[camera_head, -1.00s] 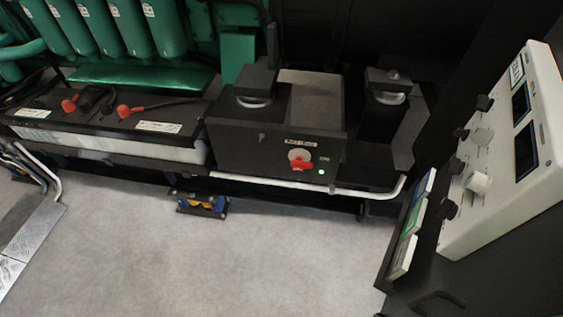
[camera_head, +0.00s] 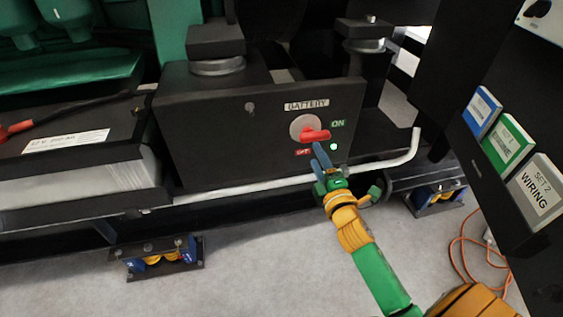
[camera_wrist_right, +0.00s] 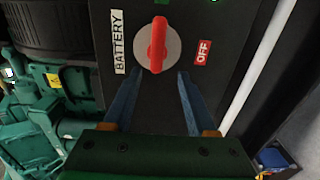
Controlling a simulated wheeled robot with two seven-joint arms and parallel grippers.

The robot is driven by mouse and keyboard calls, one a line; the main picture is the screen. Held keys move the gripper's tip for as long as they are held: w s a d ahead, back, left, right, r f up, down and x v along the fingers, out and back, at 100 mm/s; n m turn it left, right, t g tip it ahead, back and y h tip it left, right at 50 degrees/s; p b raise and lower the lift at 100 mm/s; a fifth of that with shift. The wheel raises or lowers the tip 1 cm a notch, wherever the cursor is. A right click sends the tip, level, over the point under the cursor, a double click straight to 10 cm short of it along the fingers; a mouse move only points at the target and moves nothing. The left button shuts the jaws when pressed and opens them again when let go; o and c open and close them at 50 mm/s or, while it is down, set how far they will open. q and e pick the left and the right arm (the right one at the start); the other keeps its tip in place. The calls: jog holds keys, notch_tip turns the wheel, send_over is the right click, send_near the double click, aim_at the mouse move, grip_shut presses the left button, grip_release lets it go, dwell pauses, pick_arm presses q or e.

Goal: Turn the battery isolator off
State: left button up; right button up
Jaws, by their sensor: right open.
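The battery isolator is a red handle (camera_head: 316,135) on a round grey disc (camera_head: 299,124), on the front of a black box (camera_head: 215,125) under a BATTERY label (camera_head: 306,105). The handle points right, towards the side of the ON label (camera_head: 337,124). The OFF label (camera_head: 303,153) is below the disc. My right gripper (camera_head: 319,153) is just below and in front of the handle. In the right wrist view its blue fingers (camera_wrist_right: 158,77) are open and empty, with the handle (camera_wrist_right: 157,45) beyond their tips. My left gripper is out of view.
A pale rail (camera_head: 250,187) runs along the box's lower edge, behind my right arm. A battery (camera_head: 80,165) stands to the left.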

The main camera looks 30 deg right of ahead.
aim_at(312, 140)
jog(key=x, duration=0.5)
jog(key=shift+w+d+r+b, duration=0.25)
jog(key=shift+d+b, duration=0.1)
jog(key=shift+d, duration=0.1)
jog(key=shift+w+d, duration=0.1)
jog(key=shift+w, duration=0.4)
grip_shut()
